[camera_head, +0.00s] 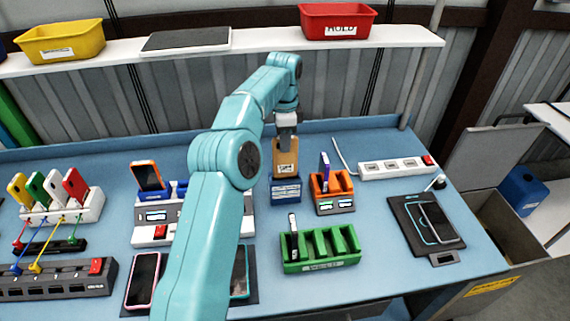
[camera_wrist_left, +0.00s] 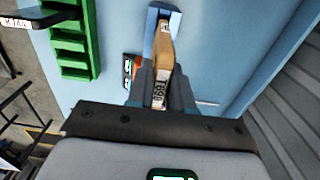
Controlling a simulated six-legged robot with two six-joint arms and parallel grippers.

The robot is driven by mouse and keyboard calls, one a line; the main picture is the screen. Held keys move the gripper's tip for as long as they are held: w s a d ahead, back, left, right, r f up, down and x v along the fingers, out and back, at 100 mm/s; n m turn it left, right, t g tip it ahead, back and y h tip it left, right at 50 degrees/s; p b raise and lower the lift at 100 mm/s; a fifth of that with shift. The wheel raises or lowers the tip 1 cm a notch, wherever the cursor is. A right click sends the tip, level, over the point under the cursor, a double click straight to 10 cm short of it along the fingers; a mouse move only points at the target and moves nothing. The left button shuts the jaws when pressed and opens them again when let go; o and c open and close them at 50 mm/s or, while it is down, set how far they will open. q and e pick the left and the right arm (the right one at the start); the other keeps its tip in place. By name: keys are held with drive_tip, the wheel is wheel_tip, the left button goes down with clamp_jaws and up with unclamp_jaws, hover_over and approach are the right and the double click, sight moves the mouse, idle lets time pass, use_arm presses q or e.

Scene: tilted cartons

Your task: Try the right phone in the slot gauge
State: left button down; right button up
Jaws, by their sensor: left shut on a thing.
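A tan phone (camera_head: 286,147) with a white label stands upright at the blue slot gauge (camera_head: 286,191) in the middle of the bench. Its lower end meets the top of the gauge; I cannot tell how deep it sits. My left gripper (camera_head: 286,134) is shut on the upper end of the phone from above. In the left wrist view the fingers (camera_wrist_left: 161,95) flank the labelled phone (camera_wrist_left: 164,50), and its far end lies against the blue gauge (camera_wrist_left: 150,30). My right gripper is not in view.
An orange dock (camera_head: 332,188) holding a purple phone stands right of the gauge. A green rack (camera_head: 320,264) is in front. A dark mat (camera_head: 407,222) with a phone and a white power strip (camera_head: 395,168) lie right. Phones in a white rack (camera_head: 65,211) stand left.

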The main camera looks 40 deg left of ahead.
use_arm(q)
drive_tip(key=shift+r, duration=1.65)
